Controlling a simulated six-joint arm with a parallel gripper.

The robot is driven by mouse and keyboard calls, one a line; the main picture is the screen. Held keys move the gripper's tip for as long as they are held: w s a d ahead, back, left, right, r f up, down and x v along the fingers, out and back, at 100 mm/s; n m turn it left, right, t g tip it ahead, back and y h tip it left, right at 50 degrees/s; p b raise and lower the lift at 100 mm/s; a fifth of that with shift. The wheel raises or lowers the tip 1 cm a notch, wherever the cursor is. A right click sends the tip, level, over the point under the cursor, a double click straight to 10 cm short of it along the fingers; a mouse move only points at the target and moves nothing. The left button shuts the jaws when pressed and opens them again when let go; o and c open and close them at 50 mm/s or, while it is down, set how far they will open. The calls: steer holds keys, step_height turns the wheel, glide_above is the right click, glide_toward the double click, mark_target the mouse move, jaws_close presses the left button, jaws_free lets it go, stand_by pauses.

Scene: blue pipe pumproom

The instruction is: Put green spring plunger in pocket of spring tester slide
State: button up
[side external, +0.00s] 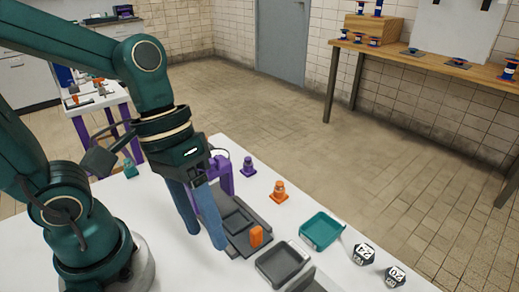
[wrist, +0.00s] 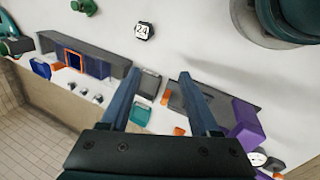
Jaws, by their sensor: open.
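A small green piece (side external: 130,170), which looks like the green spring plunger, stands on the white table left of my gripper in the side view. The slide also shows in the wrist view (wrist: 196,98). My gripper (side external: 205,240) points down with its blue fingers apart beside the slide. Nothing shows between them.
A purple plunger (side external: 248,167) and an orange plunger (side external: 279,191) stand beyond the slide. A teal tray (side external: 321,231), a grey tray (side external: 283,263) and numbered dark blocks (side external: 364,253) lie to the right. A grey rack (wrist: 85,53) shows in the wrist view.

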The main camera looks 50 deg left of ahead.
steer(key=shift+o, duration=0.4)
steer(key=w+a+r+m+t+y, duration=0.2)
steer(key=a+r+t+y, duration=0.1)
steer(key=a+t, duration=0.2)
steer(key=shift+a+r+y, duration=0.15)
steer(key=shift+a+y, duration=0.25)
steer(key=shift+a, duration=0.7)
